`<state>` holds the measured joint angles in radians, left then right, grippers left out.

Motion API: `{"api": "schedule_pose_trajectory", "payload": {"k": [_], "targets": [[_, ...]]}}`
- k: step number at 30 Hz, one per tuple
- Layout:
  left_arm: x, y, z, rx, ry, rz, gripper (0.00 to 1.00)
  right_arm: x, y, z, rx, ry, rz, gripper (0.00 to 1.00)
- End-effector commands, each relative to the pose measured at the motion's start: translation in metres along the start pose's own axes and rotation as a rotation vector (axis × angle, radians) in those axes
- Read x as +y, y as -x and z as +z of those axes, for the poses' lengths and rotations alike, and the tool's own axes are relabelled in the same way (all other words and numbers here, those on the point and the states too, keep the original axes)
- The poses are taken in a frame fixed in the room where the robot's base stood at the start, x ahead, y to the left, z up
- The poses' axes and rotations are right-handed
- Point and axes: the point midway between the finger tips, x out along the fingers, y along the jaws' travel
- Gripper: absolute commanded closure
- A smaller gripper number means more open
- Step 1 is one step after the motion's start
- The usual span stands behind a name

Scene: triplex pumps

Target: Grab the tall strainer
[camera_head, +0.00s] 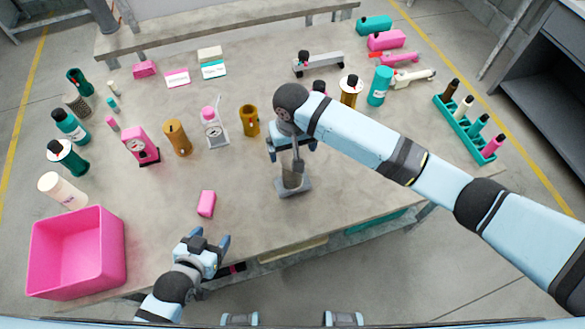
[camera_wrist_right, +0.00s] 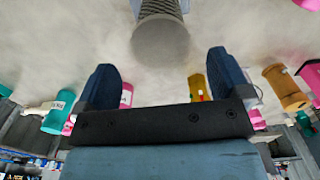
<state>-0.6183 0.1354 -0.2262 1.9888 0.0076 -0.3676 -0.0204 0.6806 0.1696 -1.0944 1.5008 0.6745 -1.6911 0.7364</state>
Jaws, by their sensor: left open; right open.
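A tall grey upright piece with a cylindrical body and a square foot, which I take to be the tall strainer (camera_head: 292,182), stands near the middle of the table. My right gripper (camera_head: 292,146) is above it and hides its upper part. In the right wrist view, a grey cylinder with a ribbed side and a smooth round end (camera_wrist_right: 160,38) lies ahead of the open fingers of my right gripper (camera_wrist_right: 164,72), not between them. My left gripper (camera_head: 210,240) is open and empty by the table's front edge.
A pink bin (camera_head: 78,255) stands at the front left, with a small pink block (camera_head: 206,203) to its right. A shorter mesh cylinder (camera_head: 76,105) is among bottles at the left. A teal rack (camera_head: 468,130) is at the right. Bare table surrounds the foot.

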Motion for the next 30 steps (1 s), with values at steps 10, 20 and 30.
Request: {"api": "schedule_pose_trajectory", "payload": {"k": [10, 20, 30], "targets": [[-0.002, 0.005, -0.008, 0.000, -0.001, -0.005, 0.32, -0.001, -0.033, 0.008, -0.001, 0.000, 0.002, 0.05], [-0.003, 0.007, -0.008, 0.000, 0.001, -0.008, 0.32, -0.002, -0.060, 0.009, 0.003, 0.000, 0.000, 0.05], [-0.002, 0.007, -0.007, -0.002, 0.001, -0.007, 0.32, -0.002, -0.060, 0.008, 0.003, 0.000, 0.000, 0.53]]}}
